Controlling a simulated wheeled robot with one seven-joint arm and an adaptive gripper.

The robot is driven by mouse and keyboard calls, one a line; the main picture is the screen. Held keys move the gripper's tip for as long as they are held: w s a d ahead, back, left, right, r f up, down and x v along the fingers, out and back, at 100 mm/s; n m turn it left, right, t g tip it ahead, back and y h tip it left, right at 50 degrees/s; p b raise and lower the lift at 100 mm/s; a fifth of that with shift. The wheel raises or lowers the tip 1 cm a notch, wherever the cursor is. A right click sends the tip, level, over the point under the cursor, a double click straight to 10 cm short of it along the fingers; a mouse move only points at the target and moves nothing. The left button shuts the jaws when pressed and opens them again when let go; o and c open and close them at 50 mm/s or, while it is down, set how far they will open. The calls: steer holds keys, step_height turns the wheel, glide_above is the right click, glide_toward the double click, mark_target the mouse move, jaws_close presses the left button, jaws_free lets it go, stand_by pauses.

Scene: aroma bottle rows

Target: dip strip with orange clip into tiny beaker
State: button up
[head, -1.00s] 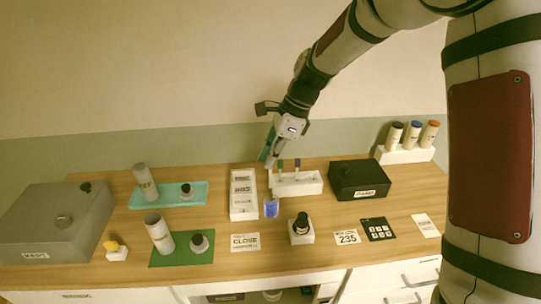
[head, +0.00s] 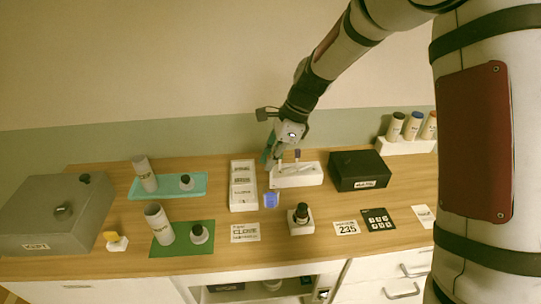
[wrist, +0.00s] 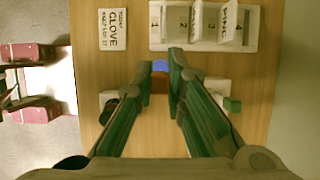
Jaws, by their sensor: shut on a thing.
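My gripper (head: 270,165) is at the left end of the white strip holder (head: 311,178). In the wrist view, my gripper (wrist: 161,80) is shut on a small orange-brown piece (wrist: 161,86), which appears to be the orange clip. Its paper strip is hidden. The tiny beaker, with blue showing (head: 271,201), stands on the table just in front of the holder's left end. In the wrist view, the beaker (wrist: 160,66) shows just beyond the fingertips, apart from them. A purple clip (head: 297,154) stands in the holder; a green clip (wrist: 232,104) shows in the wrist view.
A white numbered tray (head: 243,205) lies left of the beaker. A dark bottle on a white block (head: 301,220) stands front right of it. A black box (head: 359,170) is right of the holder. A clove card (head: 245,232) lies in front of the tray.

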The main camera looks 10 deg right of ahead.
steer(key=shift+f, duration=1.95)
stand_by(0.7)
steer(key=shift+r+p, duration=0.3)
steer(key=shift+r, duration=3.2)
